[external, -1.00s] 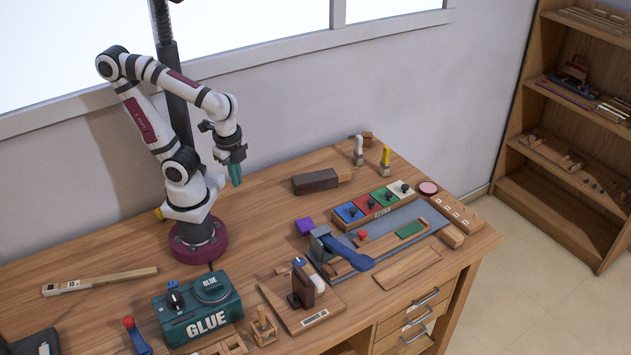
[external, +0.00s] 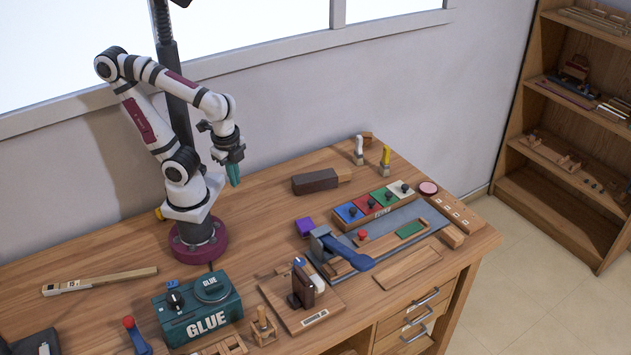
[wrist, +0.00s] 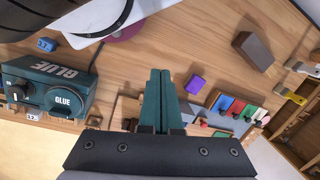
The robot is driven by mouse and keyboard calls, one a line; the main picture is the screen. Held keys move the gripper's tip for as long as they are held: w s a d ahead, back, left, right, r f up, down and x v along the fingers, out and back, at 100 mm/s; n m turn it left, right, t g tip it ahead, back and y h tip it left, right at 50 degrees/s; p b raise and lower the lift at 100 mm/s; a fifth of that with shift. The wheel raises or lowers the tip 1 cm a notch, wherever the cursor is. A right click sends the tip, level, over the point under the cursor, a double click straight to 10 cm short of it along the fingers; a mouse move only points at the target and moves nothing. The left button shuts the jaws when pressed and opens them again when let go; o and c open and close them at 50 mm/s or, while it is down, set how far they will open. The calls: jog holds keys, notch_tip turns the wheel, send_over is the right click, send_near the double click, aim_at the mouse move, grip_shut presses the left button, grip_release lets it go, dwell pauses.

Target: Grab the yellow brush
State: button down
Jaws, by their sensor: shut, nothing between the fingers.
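The yellow brush (external: 385,160) stands upright at the back right of the workbench, its yellow handle up and its bristle end down. It also shows in the wrist view at the right edge (wrist: 292,96). A white-handled brush (external: 359,150) stands to its left, and it shows in the wrist view too (wrist: 300,68). My gripper (external: 234,174) hangs above the bench, well to the left of the yellow brush and apart from it. Its teal fingers (wrist: 160,84) are shut together with nothing between them.
A dark block with a wooden end (external: 315,181) lies between my gripper and the brushes. A row of coloured panels (external: 375,205) and a blue-handled lever tool (external: 345,252) are in front. The green glue box (external: 198,308) stands near the front. The wall rises behind the bench.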

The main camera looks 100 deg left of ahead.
jog(key=shift+c, duration=2.4)
grip_release()
jog(key=w+a+f+n+t, duration=0.2)
jog(key=w+a, duration=0.1)
jog(key=w, duration=0.5)
jog(key=n+t+y, duration=0.6)
jog(key=n+t, duration=0.3)
send_near(384, 152)
jog(key=x, duration=1)
jog(key=shift+w, duration=0.15)
jog(key=shift+c, duration=0.2)
